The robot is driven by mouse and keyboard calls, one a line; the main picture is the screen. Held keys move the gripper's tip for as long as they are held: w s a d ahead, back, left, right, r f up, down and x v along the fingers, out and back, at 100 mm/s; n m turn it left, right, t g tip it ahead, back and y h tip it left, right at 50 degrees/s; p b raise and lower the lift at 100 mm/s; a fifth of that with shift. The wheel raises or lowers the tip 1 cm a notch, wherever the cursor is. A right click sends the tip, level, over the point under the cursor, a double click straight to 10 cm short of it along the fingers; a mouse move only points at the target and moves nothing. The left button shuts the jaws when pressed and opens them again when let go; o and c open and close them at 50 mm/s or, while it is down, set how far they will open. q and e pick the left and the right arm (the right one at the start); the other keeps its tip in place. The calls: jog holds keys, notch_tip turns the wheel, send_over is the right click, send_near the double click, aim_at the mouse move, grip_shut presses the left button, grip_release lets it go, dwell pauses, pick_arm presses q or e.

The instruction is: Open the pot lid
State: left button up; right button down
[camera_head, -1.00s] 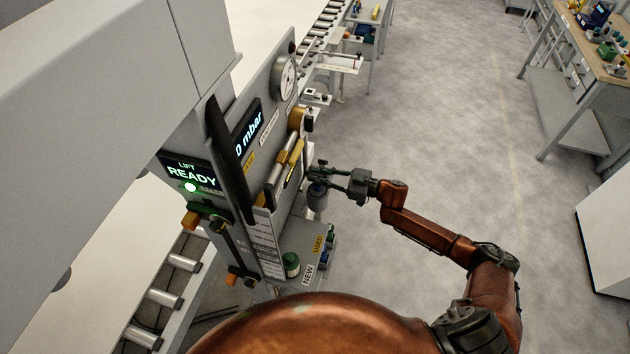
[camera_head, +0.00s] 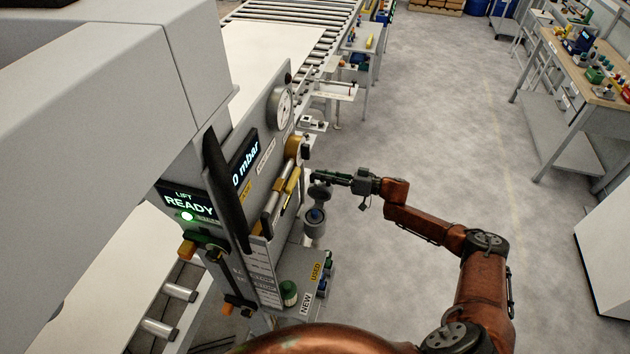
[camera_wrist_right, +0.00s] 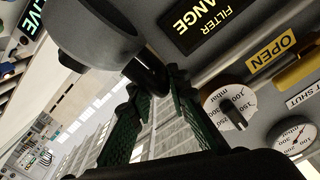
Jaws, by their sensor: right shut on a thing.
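The grey pot (camera_head: 315,232) hangs on the right side of the panel, its mouth facing up with something blue inside. Its round grey lid (camera_head: 319,193) stands up above the pot, apart from the mouth. In the right wrist view the lid (camera_wrist_right: 95,35) fills the upper left, with a black handle (camera_wrist_right: 150,75) reaching to my fingertips. My right gripper (camera_head: 318,176) comes from the right and is shut on this handle; its green fingers also show in the wrist view (camera_wrist_right: 155,92). The inside of the lid is partly hidden. My left gripper is not in view.
The panel carries a gauge (camera_head: 279,108), a "0 mbar" display (camera_head: 245,158) and yellow levers (camera_head: 288,187) close to the pot. Below is a NEW/USED shelf (camera_head: 296,284) with a green cylinder (camera_head: 288,293). The floor to the right is free; a workbench (camera_head: 580,75) stands beyond.

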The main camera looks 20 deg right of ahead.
jog(key=shift+w+d+f, duration=0.15)
jog(key=shift+f, duration=0.15)
jog(key=c, duration=1.9)
grip_release()
jog(key=shift+w, duration=0.1)
jog(key=shift+c, duration=0.2)
jog(key=shift+r, duration=0.1)
jog(key=v, duration=1.2)
